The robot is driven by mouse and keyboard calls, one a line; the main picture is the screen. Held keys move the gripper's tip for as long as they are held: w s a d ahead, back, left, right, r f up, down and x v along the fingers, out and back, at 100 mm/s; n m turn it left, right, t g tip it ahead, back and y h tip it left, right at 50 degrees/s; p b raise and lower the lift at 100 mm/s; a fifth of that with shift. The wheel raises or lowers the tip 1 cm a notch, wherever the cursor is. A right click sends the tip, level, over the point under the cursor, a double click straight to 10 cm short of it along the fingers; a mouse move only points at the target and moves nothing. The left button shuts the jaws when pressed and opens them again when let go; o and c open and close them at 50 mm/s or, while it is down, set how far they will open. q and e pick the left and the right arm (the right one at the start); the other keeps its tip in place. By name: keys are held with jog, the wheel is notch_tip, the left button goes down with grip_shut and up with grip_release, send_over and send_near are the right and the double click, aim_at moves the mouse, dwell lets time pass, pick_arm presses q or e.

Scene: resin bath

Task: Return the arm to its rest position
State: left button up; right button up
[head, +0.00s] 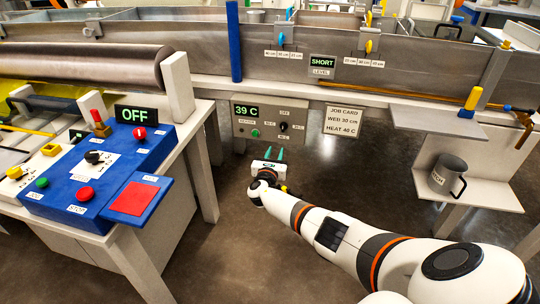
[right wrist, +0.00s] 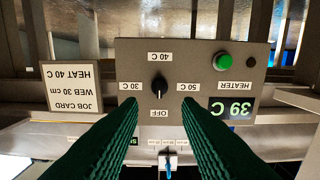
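My right arm reaches in from the lower right in the head view. Its gripper (head: 274,154) is in front of the grey heater panel (head: 270,139), fingers towards it. In the right wrist view, upside down, the two dark green fingers (right wrist: 160,125) are apart with nothing between them. The panel's black knob (right wrist: 160,88) stands clear beyond the fingertips, ringed by OFF, 30 C, 40 C and 50 C labels. Its pale mark appears to face OFF. The display (head: 246,110) reads 39 C, and a green heater button (right wrist: 222,61) is beside it. My left gripper is out of view.
A job card (head: 342,121) reads web 30 cm, heat 40 C. The level display (head: 322,62) reads SHORT. A blue control desk (head: 95,180) with an OFF display stands left. A grey mug (head: 448,174) sits on the right shelf. Open floor (head: 225,245) lies between.

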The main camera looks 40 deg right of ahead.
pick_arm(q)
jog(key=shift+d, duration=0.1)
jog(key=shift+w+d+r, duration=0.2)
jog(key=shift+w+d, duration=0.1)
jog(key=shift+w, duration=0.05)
